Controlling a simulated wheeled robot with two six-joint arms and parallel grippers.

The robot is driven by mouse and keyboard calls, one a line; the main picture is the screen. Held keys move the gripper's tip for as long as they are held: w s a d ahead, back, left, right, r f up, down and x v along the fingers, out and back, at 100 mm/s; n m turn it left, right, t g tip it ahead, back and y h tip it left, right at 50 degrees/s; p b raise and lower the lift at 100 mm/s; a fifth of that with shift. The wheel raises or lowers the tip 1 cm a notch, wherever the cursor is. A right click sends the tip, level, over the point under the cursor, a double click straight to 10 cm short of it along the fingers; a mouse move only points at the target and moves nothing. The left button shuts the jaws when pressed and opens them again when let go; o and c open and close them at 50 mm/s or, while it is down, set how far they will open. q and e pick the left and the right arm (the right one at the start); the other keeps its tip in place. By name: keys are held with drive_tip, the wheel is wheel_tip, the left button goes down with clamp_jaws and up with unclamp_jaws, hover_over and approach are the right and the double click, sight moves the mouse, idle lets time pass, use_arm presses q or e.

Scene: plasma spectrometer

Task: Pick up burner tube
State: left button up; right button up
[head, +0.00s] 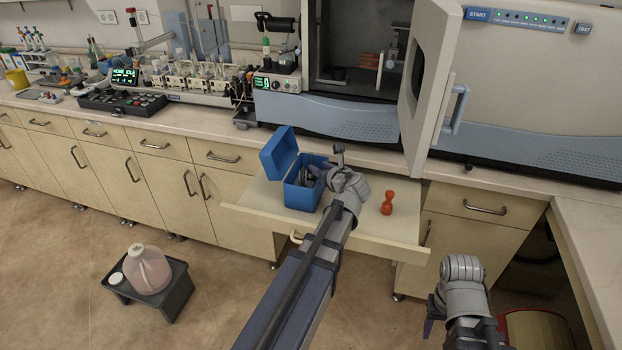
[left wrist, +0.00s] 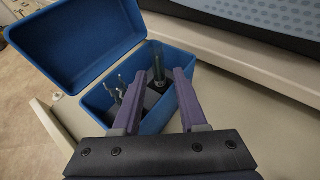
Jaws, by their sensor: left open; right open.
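A blue box (head: 299,196) with its lid open stands on the pulled-out shelf. In the left wrist view, a dark, glossy tube (left wrist: 157,66), which looks like the burner tube, stands upright in a dark holder inside the box (left wrist: 98,102). Paler pronged pieces (left wrist: 117,91) stand to its left. My left gripper (left wrist: 159,78) is open over the box, its two purple fingers on either side of the tube in the picture. I cannot tell whether they touch it. In the head view my left gripper (head: 319,175) is partly hidden by its wrist. My right gripper (head: 429,325) is open and empty, low at the right.
An orange-red piece (head: 387,203) stands on the shelf (head: 380,232), right of my left wrist. The instrument's open door (head: 426,85) hangs above the counter behind. A jug (head: 147,269) sits on a dark stool (head: 165,302) at the lower left.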

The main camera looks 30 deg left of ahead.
sight(312, 163)
use_arm(q)
drive_tip(key=b+x, duration=0.2)
drive_tip(key=x, duration=0.3)
drive_tip(key=shift+s+a+f, duration=0.1)
drive_tip(key=shift+a, duration=0.1)
clamp_jaws()
